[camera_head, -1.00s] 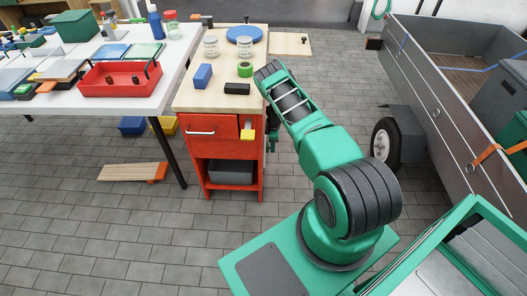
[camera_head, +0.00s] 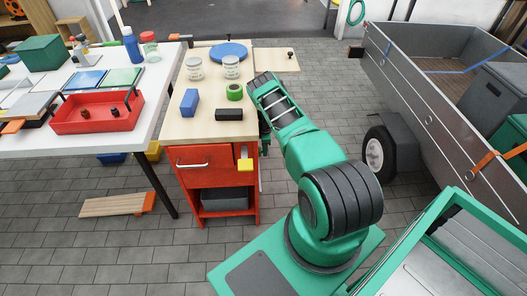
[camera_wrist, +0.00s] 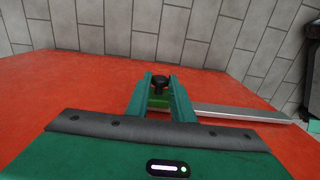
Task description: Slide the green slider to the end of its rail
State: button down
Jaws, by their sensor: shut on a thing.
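The green slider (camera_wrist: 158,103) sits on the red side panel in the wrist view, with a black knob on it. My gripper (camera_wrist: 160,79) has its two green fingers on either side of the knob and is shut on the slider. The pale metal rail (camera_wrist: 245,114) runs from the slider to the right along the panel. To the left of the fingers the panel is bare. The rail's part behind the fingers is hidden. In the head view the slider and rail are not visible, and my gripper is mostly hidden beside the bench's right side.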

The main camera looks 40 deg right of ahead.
jog(key=shift+w+d+r, duration=0.15)
jog(key=shift+w+d, duration=0.1)
jog(key=shift+d, duration=0.2)
jog(key=c, duration=1.7)
grip_release()
jog(key=shift+w, duration=0.1)
jog(key=shift+o, duration=0.7)
jog(key=shift+a, duration=0.2)
notch_tip(320, 180, up, 11)
jog(key=shift+f, duration=0.2)
